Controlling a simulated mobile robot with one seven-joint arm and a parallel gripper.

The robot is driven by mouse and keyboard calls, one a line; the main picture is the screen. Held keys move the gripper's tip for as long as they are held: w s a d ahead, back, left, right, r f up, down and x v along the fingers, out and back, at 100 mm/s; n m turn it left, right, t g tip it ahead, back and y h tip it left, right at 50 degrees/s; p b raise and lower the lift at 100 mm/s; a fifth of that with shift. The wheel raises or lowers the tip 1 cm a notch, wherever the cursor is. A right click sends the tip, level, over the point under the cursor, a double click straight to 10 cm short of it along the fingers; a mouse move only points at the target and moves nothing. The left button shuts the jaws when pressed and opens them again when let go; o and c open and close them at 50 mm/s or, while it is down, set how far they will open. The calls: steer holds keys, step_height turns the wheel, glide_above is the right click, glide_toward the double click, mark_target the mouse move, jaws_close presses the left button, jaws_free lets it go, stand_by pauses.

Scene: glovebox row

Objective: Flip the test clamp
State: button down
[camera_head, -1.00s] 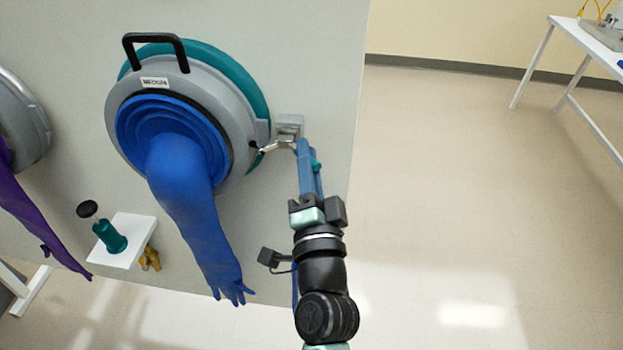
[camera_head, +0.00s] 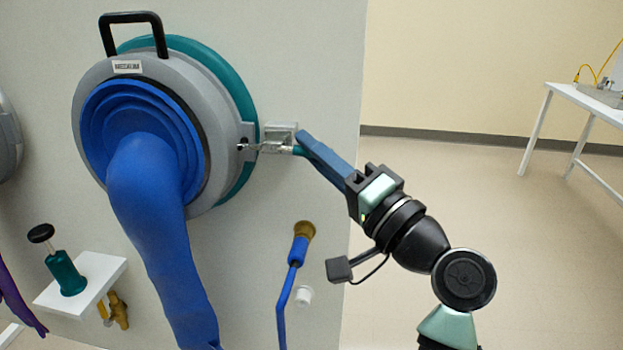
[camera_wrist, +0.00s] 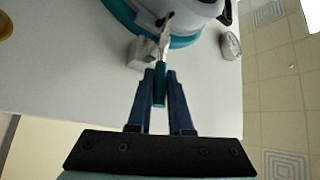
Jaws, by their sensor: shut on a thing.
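The test clamp (camera_head: 270,147) is a small metal latch with a teal handle, mounted on a bracket (camera_head: 281,131) on the grey panel, just right of the round port. Its metal arm reaches left to the port ring's edge tab. My gripper (camera_head: 302,143) comes from the lower right, its blue fingers at the clamp's handle end. In the wrist view, my gripper (camera_wrist: 160,76) is shut on the teal handle (camera_wrist: 160,88), which lies between the two fingers; the metal part (camera_wrist: 166,40) extends beyond them. The fingers hide part of the handle in the head view.
The port ring (camera_head: 222,150) holds a hanging blue glove (camera_head: 150,200). A white shelf (camera_head: 95,285) with a teal plunger stands lower left. A brass fitting with a blue hose (camera_head: 297,255) is below the clamp. Open floor lies right, with a white table (camera_head: 590,97) beyond.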

steer(key=shift+w+d+n+g+y+b, duration=0.1)
steer(key=shift+w+n+g+y+b, duration=0.1)
steer(key=shift+n+g+y+b, duration=0.3)
steer(key=shift+w+n+g+y+b, duration=0.2)
steer(key=shift+n+g+y+b, duration=0.1)
steer(key=shift+g+y, duration=0.35)
steer(key=c, duration=0.8)
jaws_free()
steer(key=b+v, duration=0.1)
steer(key=v, duration=1.2)
steer(key=shift+b, duration=0.3)
steer(key=shift+w, duration=0.1)
